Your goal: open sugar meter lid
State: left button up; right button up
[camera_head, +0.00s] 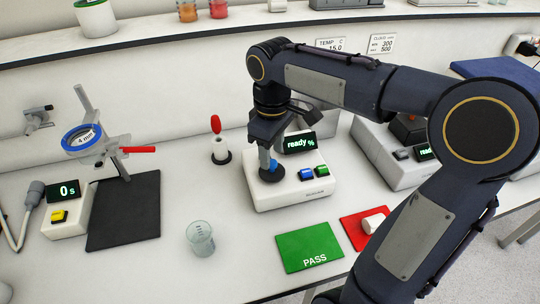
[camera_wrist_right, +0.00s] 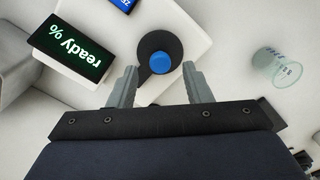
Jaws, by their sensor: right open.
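The sugar meter (camera_head: 290,195) is a white box with a dark screen reading "ready %" and blue and green buttons. Its round black lid (camera_head: 268,176) carries a blue knob (camera_head: 273,166) and lies flat on the meter. In the right wrist view the blue knob (camera_wrist_right: 161,63) sits between the fingertips of my right gripper (camera_wrist_right: 160,70), with a gap on each side. My right gripper (camera_head: 268,157) is open and points down at the lid, partly hiding it in the head view. My left gripper is not in view.
A clear beaker (camera_head: 200,238) stands left of a green PASS mat (camera_head: 309,248). A red mat (camera_head: 358,236) holds a white cup lying on its side (camera_head: 374,222). A red-topped item (camera_head: 217,138) stands behind the meter's left. Another white device (camera_head: 388,160) is to the right.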

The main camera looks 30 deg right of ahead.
jog(key=shift+f, duration=1.15)
jog(key=shift+c, duration=0.2)
grip_shut()
